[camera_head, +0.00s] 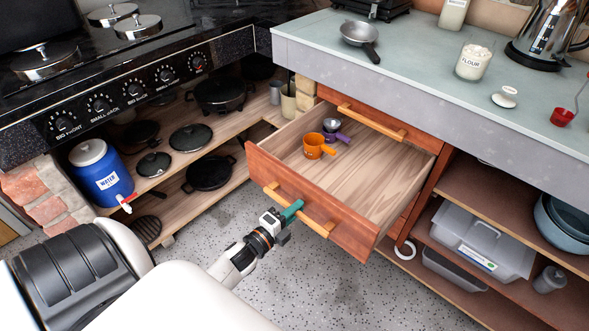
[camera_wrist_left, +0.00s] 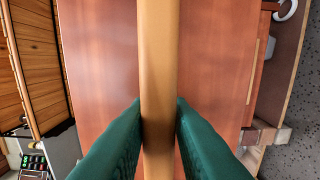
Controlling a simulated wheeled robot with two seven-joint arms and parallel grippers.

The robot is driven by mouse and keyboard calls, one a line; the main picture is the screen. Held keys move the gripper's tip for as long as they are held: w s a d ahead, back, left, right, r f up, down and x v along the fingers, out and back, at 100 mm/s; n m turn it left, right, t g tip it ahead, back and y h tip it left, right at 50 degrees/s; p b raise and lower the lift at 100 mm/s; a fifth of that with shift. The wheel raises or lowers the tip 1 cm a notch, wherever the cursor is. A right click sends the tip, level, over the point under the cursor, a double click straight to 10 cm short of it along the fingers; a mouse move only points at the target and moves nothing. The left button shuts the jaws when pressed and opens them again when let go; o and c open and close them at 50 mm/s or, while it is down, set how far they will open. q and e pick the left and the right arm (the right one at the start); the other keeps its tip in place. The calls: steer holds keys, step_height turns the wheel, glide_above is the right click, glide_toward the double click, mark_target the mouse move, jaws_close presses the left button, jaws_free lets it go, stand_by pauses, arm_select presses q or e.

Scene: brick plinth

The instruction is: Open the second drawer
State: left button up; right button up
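The second drawer (camera_head: 345,222) is pulled well out below the top drawer, its reddish wooden front facing me and its pale inside showing. It holds an orange measuring cup (camera_head: 313,146) and a purple one (camera_head: 337,136). The drawer's light wooden bar handle (camera_head: 316,224) runs across its front. My left gripper (camera_head: 291,212) is at the middle of this handle. In the left wrist view, the green fingers of the gripper (camera_wrist_left: 159,112) press against both sides of the handle (camera_wrist_left: 158,50). My right gripper is in neither view.
Above, the top drawer (camera_head: 352,113) is shut under the counter (camera_head: 430,85). Open shelves with a plastic box (camera_head: 480,240) lie to the right. A stove (camera_head: 110,75) and shelves with pans and a blue water jug (camera_head: 100,175) stand left. Speckled floor in front looks clear.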

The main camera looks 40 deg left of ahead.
arm_select(q)
steer(key=o, duration=0.3)
steer(key=shift+o, duration=0.2)
steer(key=shift+s, duration=0.1)
steer(key=s, duration=1.1)
steer(key=shift+s+a, duration=0.4)
steer(key=shift+a, duration=0.05)
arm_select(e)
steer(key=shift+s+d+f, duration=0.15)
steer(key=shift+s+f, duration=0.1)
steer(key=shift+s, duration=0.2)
